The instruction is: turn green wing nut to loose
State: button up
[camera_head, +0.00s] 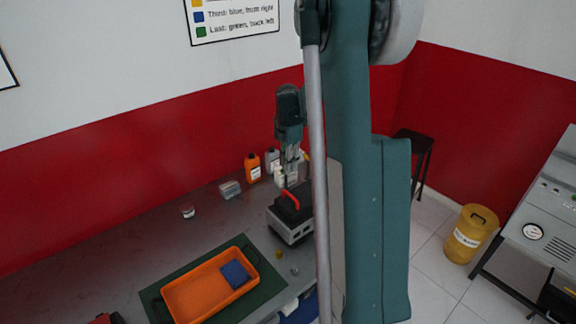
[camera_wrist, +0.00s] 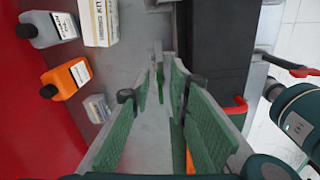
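I cannot make out the green wing nut in either view. My gripper (camera_head: 291,178) hangs pointing down, just behind or above a dark box-shaped unit with a red handle (camera_head: 290,199). In the wrist view my gripper (camera_wrist: 164,72) shows two fingers with green pads, apart, with bare grey surface between them and nothing held. The dark unit (camera_wrist: 218,50) stands close to the right of the fingers there. Whether the fingertips touch anything cannot be told.
An orange tray (camera_head: 190,300) with a blue piece (camera_head: 235,274) lies on a green mat (camera_head: 262,293). Bottles, including an orange bottle (camera_head: 252,166), stand along the wall. A wall sign (camera_head: 234,18) reads "Last: green, back left".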

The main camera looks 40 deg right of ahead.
jog(key=shift+r, duration=0.1)
notch_tip(320, 180, up, 12)
dwell(1.0)
jog(key=shift+w+a+f+p, duration=0.1)
jog(key=shift+f+p, duration=0.15)
jog(key=shift+p, duration=0.55)
jog(key=f+p, duration=0.1)
jog(key=p, duration=0.2)
jog(key=a+f+n+p, duration=0.1)
jog(key=f+p, duration=0.1)
jog(key=p, duration=0.1)
jog(key=shift+a+f+p, duration=0.2)
jog(key=shift+f+p, duration=0.1)
jog(key=shift+f, duration=0.1)
jog(key=shift+f, duration=0.15)
jog(key=shift+f, duration=3.75)
